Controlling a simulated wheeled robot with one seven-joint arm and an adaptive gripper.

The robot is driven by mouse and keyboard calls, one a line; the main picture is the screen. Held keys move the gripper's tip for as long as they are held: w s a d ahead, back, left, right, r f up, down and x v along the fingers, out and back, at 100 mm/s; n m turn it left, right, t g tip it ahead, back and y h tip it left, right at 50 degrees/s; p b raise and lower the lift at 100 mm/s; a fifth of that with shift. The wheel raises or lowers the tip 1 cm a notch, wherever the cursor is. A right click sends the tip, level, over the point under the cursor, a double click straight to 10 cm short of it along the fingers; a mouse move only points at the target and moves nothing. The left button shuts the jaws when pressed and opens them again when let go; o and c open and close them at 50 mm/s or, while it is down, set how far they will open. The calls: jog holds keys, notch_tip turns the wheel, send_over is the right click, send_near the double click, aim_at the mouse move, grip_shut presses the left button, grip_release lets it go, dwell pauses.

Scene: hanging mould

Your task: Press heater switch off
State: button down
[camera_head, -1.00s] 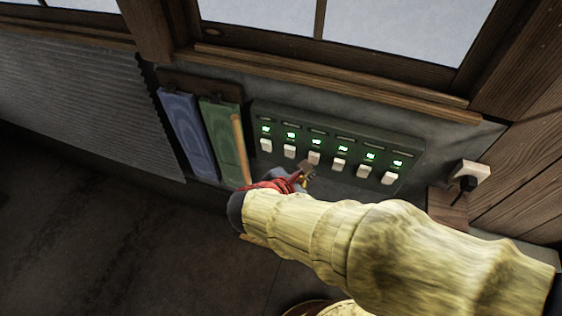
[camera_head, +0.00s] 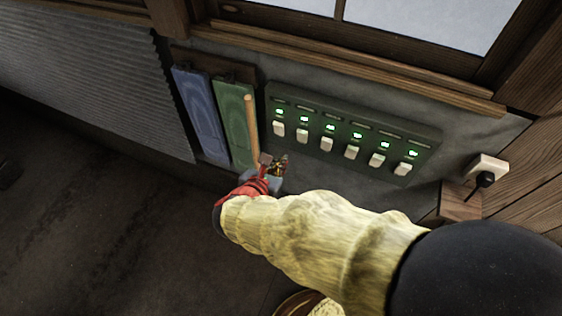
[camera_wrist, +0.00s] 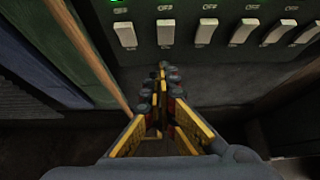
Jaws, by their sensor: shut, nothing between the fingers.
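A dark green switch panel (camera_head: 428,146) is on the wall, with a row of several white rocker switches. The leftmost switch (camera_head: 279,128) also shows in the wrist view (camera_wrist: 125,35). A small green light (camera_head: 279,112) glows above each switch in the head view. The labels are too small to tell which switch is the heater's. "OFF" lettering shows by the switches in the wrist view. My gripper (camera_head: 274,162) is shut and empty, just below the panel's left end. In the wrist view its fingertips (camera_wrist: 163,75) point just below the second switch (camera_wrist: 166,32), apart from it.
A blue mould (camera_head: 200,110) and a green mould (camera_head: 231,115) hang left of the panel. A wooden stick (camera_head: 251,128) stands between the green mould and the panel. A white socket with a plug (camera_head: 486,170) is at the right. A window ledge (camera_head: 350,65) runs above.

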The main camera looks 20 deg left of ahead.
jog(key=b, duration=0.3)
send_near(298, 139)
notch_tip(298, 139, down, 3)
jog(key=shift+w+d+r, duration=0.1)
jog(key=shift+w+r, duration=0.05)
jog(key=shift+w, duration=0.8)
jog(key=shift+w+r, duration=0.2)
jog(key=shift+w, duration=0.75)
